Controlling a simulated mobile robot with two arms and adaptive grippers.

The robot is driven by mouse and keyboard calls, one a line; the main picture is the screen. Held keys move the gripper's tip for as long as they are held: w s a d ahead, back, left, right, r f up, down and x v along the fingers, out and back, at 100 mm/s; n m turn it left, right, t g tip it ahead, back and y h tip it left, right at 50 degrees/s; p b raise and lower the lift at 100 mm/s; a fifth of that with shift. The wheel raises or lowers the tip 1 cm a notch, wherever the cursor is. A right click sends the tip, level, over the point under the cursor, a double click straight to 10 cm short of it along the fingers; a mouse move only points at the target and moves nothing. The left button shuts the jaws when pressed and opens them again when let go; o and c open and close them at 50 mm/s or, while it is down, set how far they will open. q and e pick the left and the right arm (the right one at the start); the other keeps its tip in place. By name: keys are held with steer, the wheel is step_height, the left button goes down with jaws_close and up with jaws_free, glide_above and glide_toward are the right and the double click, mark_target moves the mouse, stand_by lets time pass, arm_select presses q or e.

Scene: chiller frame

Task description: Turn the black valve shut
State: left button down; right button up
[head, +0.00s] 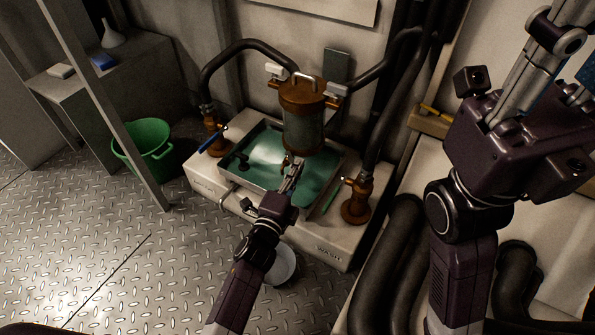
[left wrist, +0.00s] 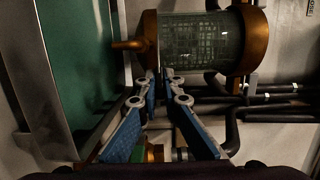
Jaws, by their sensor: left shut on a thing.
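My left gripper (head: 291,170) reaches in over the green-bottomed tray (head: 190,165), just below the brown-capped glass cylinder (head: 303,130). In the left wrist view its blue fingers (left wrist: 163,75) come together at the cylinder's (left wrist: 202,42) brown end ring, beside a short brown spout (left wrist: 128,45). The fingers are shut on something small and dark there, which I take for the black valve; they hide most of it. My right gripper (head: 555,60) is raised at the right, away from the tray, with its fingertips cut off by the picture edge.
A brown fitting with a blue handle (head: 208,142) stands left of the tray; another brown fitting (head: 357,203) stands at the right, near a green handle (head: 331,195). Thick black hoses (head: 240,47) arch behind. A green bucket (head: 148,146) stands on the metal floor.

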arm_select(q)
steer(key=shift+f, duration=0.1)
steer(key=c, duration=2.1)
jaws_free()
steer(key=v, duration=1.2)
steer(key=shift+c, duration=0.5)
